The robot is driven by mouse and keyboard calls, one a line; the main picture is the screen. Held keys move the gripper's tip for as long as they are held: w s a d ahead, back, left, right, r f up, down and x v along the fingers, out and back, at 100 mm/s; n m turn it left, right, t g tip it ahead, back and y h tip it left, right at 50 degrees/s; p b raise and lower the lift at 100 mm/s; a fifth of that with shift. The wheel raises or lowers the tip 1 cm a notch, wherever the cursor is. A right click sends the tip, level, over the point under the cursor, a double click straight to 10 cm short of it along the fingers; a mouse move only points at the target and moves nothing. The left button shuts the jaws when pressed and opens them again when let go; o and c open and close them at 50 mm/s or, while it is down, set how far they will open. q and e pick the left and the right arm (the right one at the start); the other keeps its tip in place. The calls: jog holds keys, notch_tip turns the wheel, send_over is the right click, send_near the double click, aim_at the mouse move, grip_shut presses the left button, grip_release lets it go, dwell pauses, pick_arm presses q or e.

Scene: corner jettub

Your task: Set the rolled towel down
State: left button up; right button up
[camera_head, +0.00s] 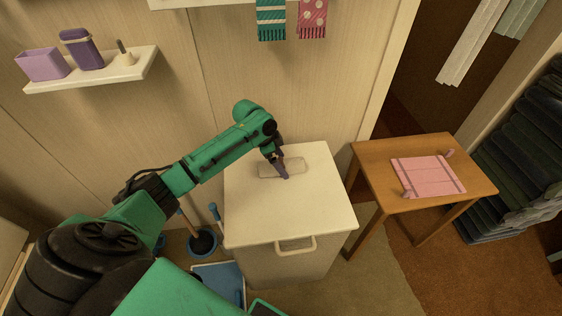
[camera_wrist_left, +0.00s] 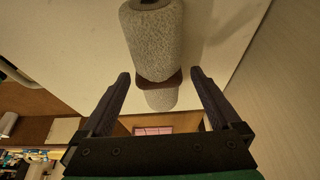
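The rolled towel (camera_head: 298,168) is a pale roll lying on the white top of a cabinet (camera_head: 255,215), towards its back. In the left wrist view the towel (camera_wrist_left: 154,45) is light grey with a brown band around it. My left gripper (camera_head: 284,174) points down at the towel from above. In the left wrist view its two fingers (camera_wrist_left: 160,76) are spread, one on each side of the towel, with a gap visible on both sides. The gripper's near finger hides part of the towel in the head view. My right gripper is not in view.
A wooden table (camera_head: 375,155) with a pink cloth (camera_head: 428,176) stands to the right of the cabinet. A wall shelf (camera_head: 95,77) holds purple containers at upper left. A plunger (camera_head: 202,243) stands on the floor left of the cabinet. The cabinet top's front is clear.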

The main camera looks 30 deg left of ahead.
pick_arm(q)
jog(key=p+v, duration=0.1)
jog(key=v, duration=1.1)
